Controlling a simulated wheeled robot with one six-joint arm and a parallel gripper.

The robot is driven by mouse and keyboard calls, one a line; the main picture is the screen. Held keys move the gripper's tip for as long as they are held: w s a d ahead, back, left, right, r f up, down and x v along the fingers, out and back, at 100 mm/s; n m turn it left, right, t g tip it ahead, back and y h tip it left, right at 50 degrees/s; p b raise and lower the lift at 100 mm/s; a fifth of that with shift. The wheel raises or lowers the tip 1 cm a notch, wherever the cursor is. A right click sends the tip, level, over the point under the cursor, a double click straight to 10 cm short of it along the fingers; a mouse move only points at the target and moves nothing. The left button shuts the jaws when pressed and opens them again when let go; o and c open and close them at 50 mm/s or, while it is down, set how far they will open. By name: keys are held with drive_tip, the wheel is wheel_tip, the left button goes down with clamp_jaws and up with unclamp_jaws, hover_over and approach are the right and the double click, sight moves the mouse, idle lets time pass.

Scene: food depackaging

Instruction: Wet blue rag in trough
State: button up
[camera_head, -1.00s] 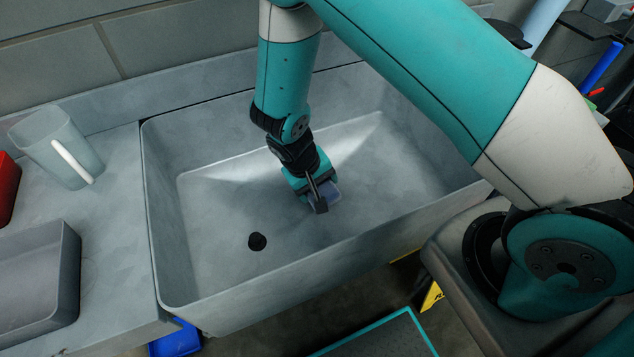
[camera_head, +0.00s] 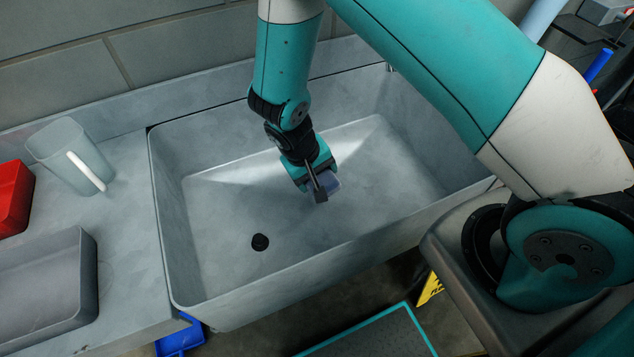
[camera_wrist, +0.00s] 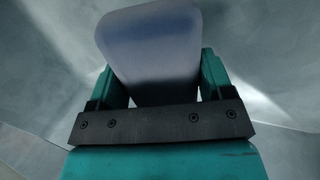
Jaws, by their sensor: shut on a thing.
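The trough (camera_head: 160,215) is a grey rectangular basin in the middle of the head view, with a dark round drain hole (camera_head: 260,242) in its floor. My gripper (camera_head: 317,188) is inside the trough, pointing down, right of the drain. It is shut on a pale blue rounded piece, the blue rag (camera_head: 331,182), which shows beside the fingers. In the wrist view the rag (camera_wrist: 150,45) sits between the two fingers of my gripper (camera_wrist: 158,85) and looks smooth and block-like. Whether it touches the trough floor or is wet I cannot tell.
A clear jug (camera_head: 68,150) with a white handle, a red container (camera_head: 12,195) and a grey tray (camera_head: 88,275) stand on the counter left of the trough. A blue object (camera_head: 180,340) is below the trough's front left corner. The trough floor around the gripper is clear.

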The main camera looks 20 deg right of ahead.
wheel_tip(320, 180, up, 17)
drive_tip(key=p, duration=1.2)
drive_tip(key=shift+f, duration=0.15)
idle(2.1)
wheel_tip(320, 180, up, 4)
drive_tip(key=p, duration=0.3)
drive_tip(key=shift+r, duration=0.25)
